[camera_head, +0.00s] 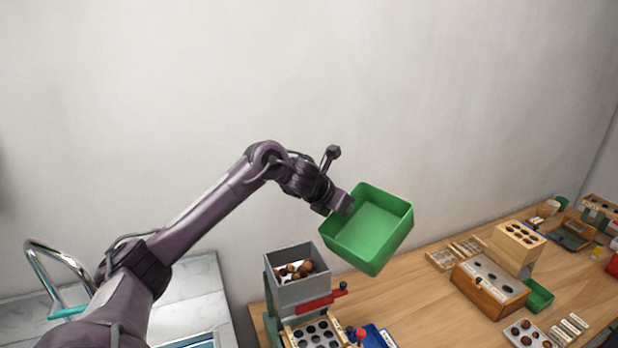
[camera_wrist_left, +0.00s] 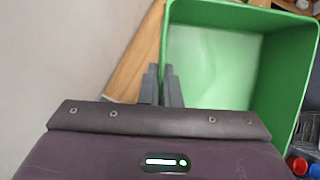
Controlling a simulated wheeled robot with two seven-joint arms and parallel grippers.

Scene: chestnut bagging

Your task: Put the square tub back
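The square tub (camera_head: 368,232) is green, open-topped and empty. My left gripper (camera_head: 347,204) holds it by its left wall, up in the air above the back of the wooden table and tilted. In the left wrist view the tub (camera_wrist_left: 215,60) fills the upper right, and the fingers of my left gripper (camera_wrist_left: 162,85) are shut on its wall, one on each side. My right gripper is not in either view.
A grey hopper (camera_head: 297,285) with chestnuts stands just below and left of the tub, above a plate with holes (camera_head: 316,334). A red-handled part (camera_head: 322,300) sits beside it. Wooden boxes (camera_head: 490,285) and small trays stand to the right on the table (camera_head: 400,300). A small green tray (camera_head: 539,296) is among them.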

